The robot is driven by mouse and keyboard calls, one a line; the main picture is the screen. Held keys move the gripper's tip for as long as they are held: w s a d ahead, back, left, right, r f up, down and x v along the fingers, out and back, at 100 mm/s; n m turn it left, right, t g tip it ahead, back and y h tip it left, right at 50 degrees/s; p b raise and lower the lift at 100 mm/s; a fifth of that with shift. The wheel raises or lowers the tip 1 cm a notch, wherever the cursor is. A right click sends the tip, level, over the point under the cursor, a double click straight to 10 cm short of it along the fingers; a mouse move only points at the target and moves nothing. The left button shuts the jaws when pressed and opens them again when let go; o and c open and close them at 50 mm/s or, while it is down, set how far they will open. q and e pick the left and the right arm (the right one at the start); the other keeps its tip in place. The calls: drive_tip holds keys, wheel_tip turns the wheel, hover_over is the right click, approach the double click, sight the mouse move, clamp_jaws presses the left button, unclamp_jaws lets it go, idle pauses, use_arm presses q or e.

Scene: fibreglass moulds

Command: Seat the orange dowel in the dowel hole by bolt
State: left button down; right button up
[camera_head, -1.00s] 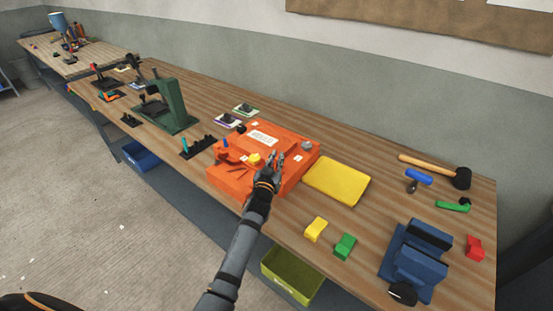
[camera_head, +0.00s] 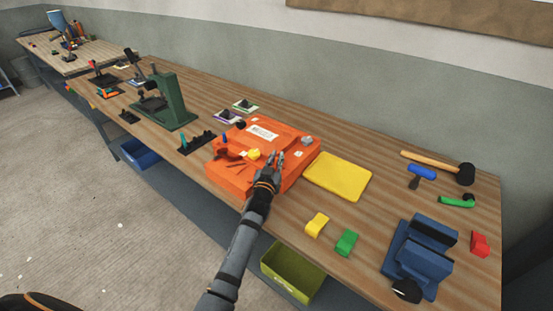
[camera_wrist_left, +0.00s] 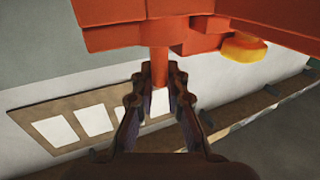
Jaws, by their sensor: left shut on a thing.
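The orange mould (camera_head: 228,172) lies on the workbench and carries a white label, a yellow knob (camera_head: 254,154) and small grey parts. My left gripper (camera_head: 277,159) is over the right part of the mould. In the left wrist view, my left gripper (camera_wrist_left: 158,82) is shut on the orange dowel (camera_wrist_left: 160,62), which stands between the fingertips. The dowel's far end meets the mould's orange surface (camera_wrist_left: 110,14) in that picture; I cannot tell whether it touches or has entered a hole. The dowel hole and the bolt cannot be made out. My right gripper is not in view.
A yellow tray (camera_head: 338,177) lies right of the mould. Yellow (camera_head: 316,225) and green (camera_head: 346,242) blocks, a blue vise (camera_head: 418,256) and a mallet (camera_head: 464,174) are farther right. A green press (camera_head: 170,100) and a black rack (camera_head: 196,143) stand left.

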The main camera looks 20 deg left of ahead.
use_arm(q)
drive_tip(key=shift+f+b, duration=0.4)
drive_tip(key=shift+f, duration=0.1)
drive_tip(key=c, duration=1.3)
unclamp_jaws()
drive_tip(key=shift+s, duration=0.1)
drive_tip(key=s, duration=0.7)
drive_tip(key=shift+d, duration=0.2)
drive_tip(key=shift+s, duration=0.15)
